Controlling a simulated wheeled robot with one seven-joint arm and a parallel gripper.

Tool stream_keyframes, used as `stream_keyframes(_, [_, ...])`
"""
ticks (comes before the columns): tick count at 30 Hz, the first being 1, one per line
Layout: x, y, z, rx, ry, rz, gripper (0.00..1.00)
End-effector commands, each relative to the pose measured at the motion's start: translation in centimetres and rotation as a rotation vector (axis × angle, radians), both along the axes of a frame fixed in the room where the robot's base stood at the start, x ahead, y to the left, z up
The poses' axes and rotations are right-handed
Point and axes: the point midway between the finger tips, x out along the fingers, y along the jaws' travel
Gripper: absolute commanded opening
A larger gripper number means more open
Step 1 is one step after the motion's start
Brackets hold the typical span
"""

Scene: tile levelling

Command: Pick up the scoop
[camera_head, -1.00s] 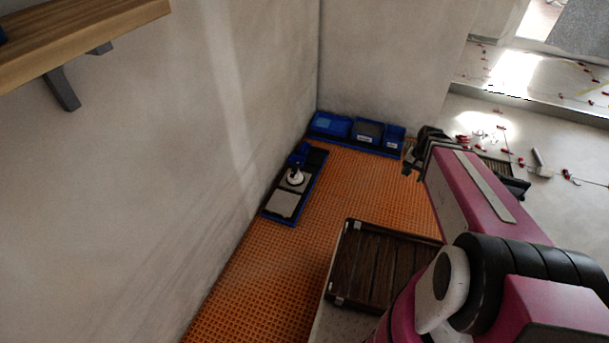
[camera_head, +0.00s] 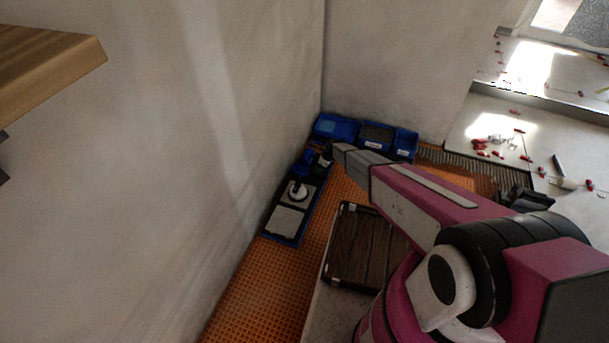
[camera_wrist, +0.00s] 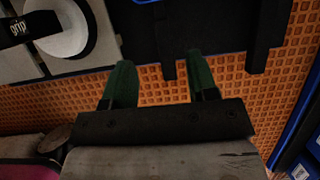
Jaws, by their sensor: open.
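My gripper (camera_wrist: 160,68) is open, its two green fingers apart and pointing toward a dark tray area in the wrist view. A narrow black bar (camera_wrist: 164,45) lies between and just beyond the fingertips; I cannot tell whether it is part of the scoop. In the head view my gripper (camera_head: 327,156) is at the far end of the blue-edged tray (camera_head: 271,239). A small blue piece (camera_head: 309,156) beside it may be the scoop, but it is partly hidden and too small to be sure.
The tray also holds a white round suction tool (camera_head: 298,192) with a black grip and grey tiles (camera_head: 287,221). Blue bins (camera_head: 337,128) stand in the corner against the walls. A dark slatted crate (camera_head: 362,245) is nearer. Orange matting (camera_head: 240,305) covers the floor.

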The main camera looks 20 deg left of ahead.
Motion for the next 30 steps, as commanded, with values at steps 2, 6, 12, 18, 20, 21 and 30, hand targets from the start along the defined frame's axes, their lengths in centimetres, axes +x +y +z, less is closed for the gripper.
stream_keyframes(2, [0.2, 0.5, -1.1, 0.000, 0.000, 0.001, 0.53])
stream_keyframes(6, [0.3, 1.3, -3.1, 0.000, -0.001, 0.002, 0.53])
stream_keyframes(12, [0.3, 1.8, -4.4, -0.001, -0.001, 0.003, 0.53])
stream_keyframes(18, [0.7, 2.7, -6.3, -0.001, -0.001, 0.004, 0.53])
stream_keyframes(20, [0.9, 3.1, -7.1, -0.001, -0.003, 0.004, 0.53])
stream_keyframes(21, [0.9, 3.3, -7.6, -0.001, -0.002, 0.005, 0.53])
stream_keyframes(30, [0.7, 3.7, -8.8, -0.001, -0.002, 0.003, 0.53])
